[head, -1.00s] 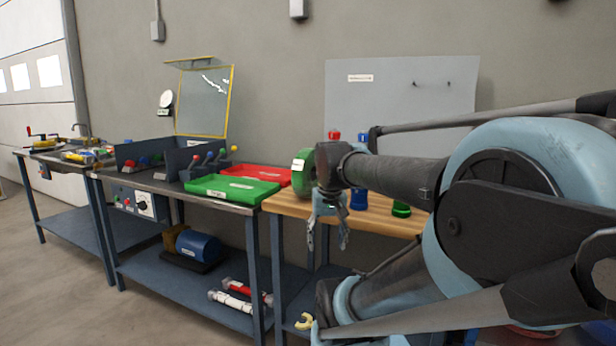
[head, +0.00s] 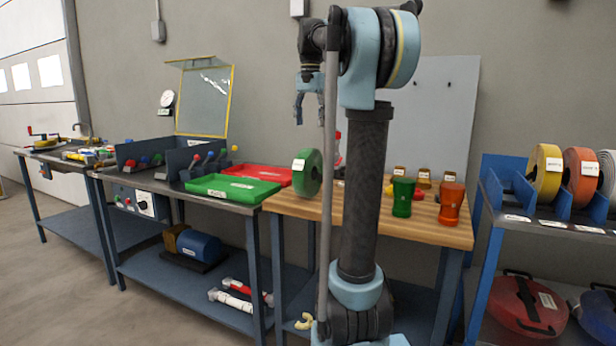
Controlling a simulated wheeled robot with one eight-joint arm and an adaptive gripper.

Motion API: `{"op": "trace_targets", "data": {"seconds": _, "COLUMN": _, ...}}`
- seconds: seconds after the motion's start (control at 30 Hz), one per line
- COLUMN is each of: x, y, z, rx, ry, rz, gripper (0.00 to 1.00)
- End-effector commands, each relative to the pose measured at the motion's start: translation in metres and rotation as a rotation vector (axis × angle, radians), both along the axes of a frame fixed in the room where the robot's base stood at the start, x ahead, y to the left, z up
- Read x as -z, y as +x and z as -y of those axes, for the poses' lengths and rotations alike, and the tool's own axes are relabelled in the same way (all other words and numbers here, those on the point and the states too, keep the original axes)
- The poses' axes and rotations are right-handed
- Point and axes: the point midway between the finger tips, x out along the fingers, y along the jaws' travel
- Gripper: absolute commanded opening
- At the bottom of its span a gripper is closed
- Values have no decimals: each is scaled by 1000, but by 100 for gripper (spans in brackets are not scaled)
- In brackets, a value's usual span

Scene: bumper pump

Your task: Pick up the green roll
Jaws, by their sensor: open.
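My gripper (head: 309,112) hangs above the roll, fingers pointing down, open and empty. A clear gap separates the fingertips from the roll. My upright arm stands in front of the bench and hides part of its top.
A green tray (head: 232,187) and a red tray (head: 257,174) lie on the dark bench to the left. A green cup (head: 402,197) and an orange cup (head: 451,204) stand right of my arm. A blue rack (head: 500,200) holds yellow and orange rolls (head: 546,171) at far right.

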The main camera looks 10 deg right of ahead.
Motion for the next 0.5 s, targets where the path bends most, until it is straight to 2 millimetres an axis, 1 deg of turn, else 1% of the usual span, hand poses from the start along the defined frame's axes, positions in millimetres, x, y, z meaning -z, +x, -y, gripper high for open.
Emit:
{"op": "trace_targets", "data": {"seconds": 0.03, "x": -7, "y": 10, "z": 0, "rx": 14, "ry": 0, "rz": -5, "gripper": 60}}
{"op": "trace_targets", "data": {"seconds": 0.1, "x": -13, "y": 18, "z": 0, "rx": 32, "ry": 0, "rz": -11, "gripper": 60}}
{"op": "trace_targets", "data": {"seconds": 0.2, "x": -18, "y": 25, "z": 0, "rx": 46, "ry": 1, "rz": -14, "gripper": 60}}
{"op": "trace_targets", "data": {"seconds": 0.27, "x": -18, "y": 27, "z": 0, "rx": 51, "ry": 0, "rz": -16, "gripper": 60}}
{"op": "trace_targets", "data": {"seconds": 0.37, "x": -10, "y": 28, "z": 0, "rx": 55, "ry": 1, "rz": -17, "gripper": 60}}
{"op": "trace_targets", "data": {"seconds": 0.5, "x": 13, "y": 27, "z": 0, "rx": 54, "ry": 1, "rz": -17, "gripper": 60}}
